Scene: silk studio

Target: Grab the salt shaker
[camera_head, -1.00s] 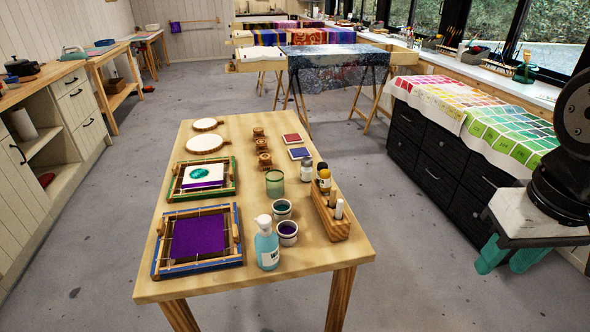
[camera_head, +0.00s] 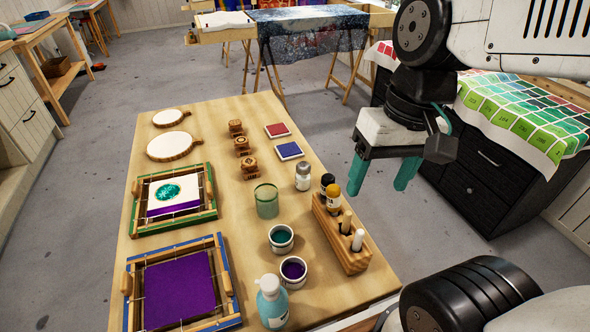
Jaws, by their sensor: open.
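The salt shaker appears to be the small clear jar with pale contents and a grey lid (camera_head: 303,177). It stands upright on the wooden table (camera_head: 225,150) near its right edge, just behind the wooden rack of bottles. My gripper (camera_head: 378,188) has teal fingers, spread apart with nothing between them. It hangs to the right of the shaker, beyond the table's right edge, and is apart from it. The shaker is in full view.
A wooden rack (camera_head: 335,235) with dark, yellow-capped and white-topped bottles stands in front of the shaker. A green glass (camera_head: 266,201) is to its left. A blue pad (camera_head: 289,150) and red pad (camera_head: 277,130) lie behind. Small cups (camera_head: 281,239) and a pump bottle (camera_head: 271,302) stand nearer.

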